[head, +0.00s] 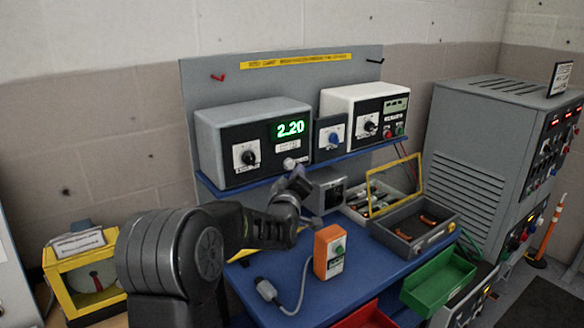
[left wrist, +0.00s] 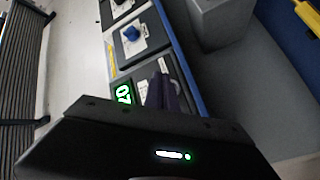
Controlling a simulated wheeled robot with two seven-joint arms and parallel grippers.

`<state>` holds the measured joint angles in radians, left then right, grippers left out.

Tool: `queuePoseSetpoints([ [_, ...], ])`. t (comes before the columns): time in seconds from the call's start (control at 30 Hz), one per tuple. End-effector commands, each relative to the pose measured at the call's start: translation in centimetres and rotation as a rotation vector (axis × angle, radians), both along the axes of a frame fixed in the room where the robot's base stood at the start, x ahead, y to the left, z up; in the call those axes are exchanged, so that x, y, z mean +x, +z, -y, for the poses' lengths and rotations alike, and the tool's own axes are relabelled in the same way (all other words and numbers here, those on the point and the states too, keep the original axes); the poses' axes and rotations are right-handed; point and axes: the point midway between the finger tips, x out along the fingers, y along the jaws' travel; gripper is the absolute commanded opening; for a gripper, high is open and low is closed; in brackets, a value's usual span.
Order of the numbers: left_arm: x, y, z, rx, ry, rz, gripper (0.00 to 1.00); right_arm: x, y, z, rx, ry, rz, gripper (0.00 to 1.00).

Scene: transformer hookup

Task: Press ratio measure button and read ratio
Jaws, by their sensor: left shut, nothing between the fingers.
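The grey meter box (head: 253,140) stands on the blue shelf, and its green display (head: 290,128) reads 2.20. A black dial on a white plate (head: 248,156) is at the left of its face. A pale round button (head: 289,163) is low on the face, below the display. My left gripper (head: 297,181) is shut and empty, just in front of and below this button. I cannot tell whether it touches. In the left wrist view the shut fingers (left wrist: 166,97) are at the panel beside part of the green display (left wrist: 124,93). The button is hidden there.
A small unit with a blue knob (head: 335,136) and a white instrument (head: 366,113) stand to the right on the shelf (head: 225,190). Below are an orange box (head: 329,252), a grey open case (head: 412,235) and a green bin (head: 438,280). A grey cabinet (head: 470,150) stands at right.

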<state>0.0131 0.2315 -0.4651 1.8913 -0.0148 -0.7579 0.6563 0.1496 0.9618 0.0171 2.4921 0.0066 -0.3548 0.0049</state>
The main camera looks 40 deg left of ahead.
Motion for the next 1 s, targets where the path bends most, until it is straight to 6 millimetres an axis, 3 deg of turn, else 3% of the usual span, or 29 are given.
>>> queuePoseSetpoints([
  [0.27, -0.1, 0.0, 0.6, -0.002, -0.002, 0.0, 0.0, 0.0, 0.0, 0.0, 0.0, 0.0, 0.0, 0.36],
  [0.73, -1.5, 0.0, 5.2, -0.002, -0.002, 0.0, 0.0, 0.0, -0.2, 0.0, 0.0, 0.0, 0.0, 0.36],
  [1.0, -1.7, 0.0, 5.8, 0.0, 0.0, 0.0, 0.0, 0.0, -0.2, 0.0, 0.0, 0.0, 0.0, 0.36],
])
